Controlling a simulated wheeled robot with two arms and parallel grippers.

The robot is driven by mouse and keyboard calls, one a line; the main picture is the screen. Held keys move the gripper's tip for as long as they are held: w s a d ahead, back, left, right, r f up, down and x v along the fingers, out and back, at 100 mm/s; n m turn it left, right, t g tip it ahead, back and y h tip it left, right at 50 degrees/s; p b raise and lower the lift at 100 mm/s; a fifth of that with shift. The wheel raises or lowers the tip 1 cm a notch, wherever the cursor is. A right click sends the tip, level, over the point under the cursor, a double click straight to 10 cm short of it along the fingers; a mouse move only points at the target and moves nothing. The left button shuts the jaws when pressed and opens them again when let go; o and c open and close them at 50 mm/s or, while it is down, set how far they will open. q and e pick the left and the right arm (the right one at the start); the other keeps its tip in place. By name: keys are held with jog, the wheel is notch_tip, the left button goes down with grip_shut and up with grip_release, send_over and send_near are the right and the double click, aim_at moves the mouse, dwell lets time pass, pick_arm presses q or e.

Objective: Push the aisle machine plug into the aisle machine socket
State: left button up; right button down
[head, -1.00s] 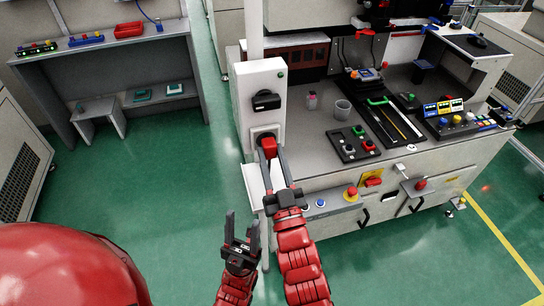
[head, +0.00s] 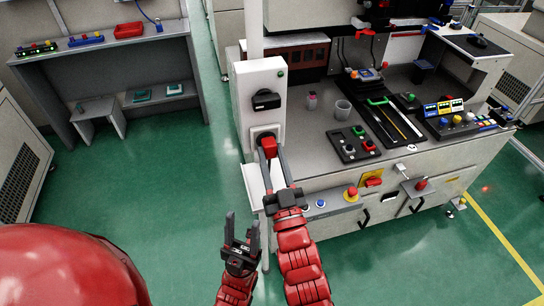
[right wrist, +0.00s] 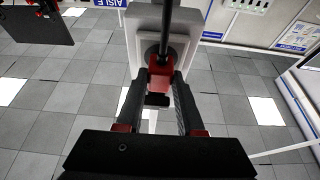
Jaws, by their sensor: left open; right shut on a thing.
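The aisle machine plug is a red block (head: 269,146) at the front of the white post. It also shows in the right wrist view (right wrist: 160,76), with a black cable running from it. The aisle machine socket (head: 264,131) is a grey round fitting low on the post's face. The plug is at the socket; how deep it sits I cannot tell, as the plug covers the opening. My right gripper (head: 271,153) is shut on the plug, with a finger on each side. My left gripper (head: 242,228) is open and empty, below and left of the right arm.
The white post (head: 260,85) carries a black handle (head: 266,100) above the socket. A workbench (head: 315,150) with a cup (head: 342,109), trays and button boxes stands to the right. A grey shelf (head: 110,65) stands at the left. Green floor (head: 180,190) between them is clear.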

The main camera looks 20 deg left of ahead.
jog(key=shift+w+a, duration=0.25)
jog(key=shift+w, duration=0.2)
dwell(0.5)
jog(key=shift+c, duration=2.3)
grip_release()
jog(key=shift+f, duration=0.1)
jog(key=b+v, duration=0.2)
jog(key=v, duration=1.5)
jog(key=shift+s+b, duration=0.15)
jog(key=shift+b, duration=0.25)
jog(key=shift+d, duration=0.1)
